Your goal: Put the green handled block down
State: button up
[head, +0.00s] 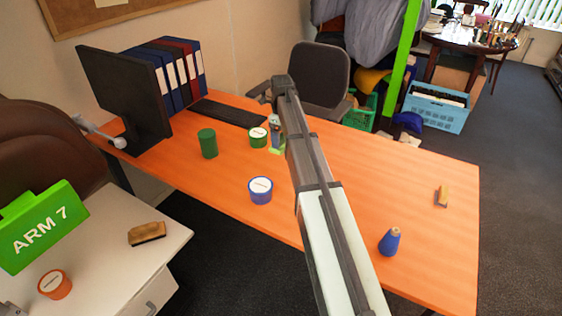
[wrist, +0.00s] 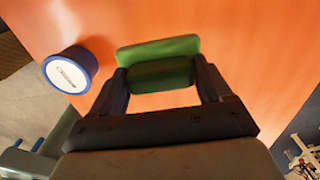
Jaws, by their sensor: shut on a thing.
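The green handled block shows in the wrist view (wrist: 158,48), with its dark green handle (wrist: 160,74) between the fingers of my gripper (wrist: 162,84). My gripper is shut on the handle, over the orange table (wrist: 240,25). In the head view my gripper (head: 275,130) is above the far middle of the table, and part of the green block (head: 275,151) shows below it. My arm hides some of the table there. I cannot tell whether the block touches the table.
A blue tub (head: 260,191), a green tub (head: 258,137) and a dark green cylinder (head: 208,144) stand left of my gripper. A black keyboard (head: 230,112) lies behind. The right half has free room.

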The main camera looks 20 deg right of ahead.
notch_tip(320, 180, down, 9)
jog(key=shift+f, duration=0.1)
dwell(0.4)
jog(key=shift+f, duration=0.15)
jog(key=o, duration=1)
notch_tip(320, 180, up, 12)
jog(key=shift+r, duration=0.2)
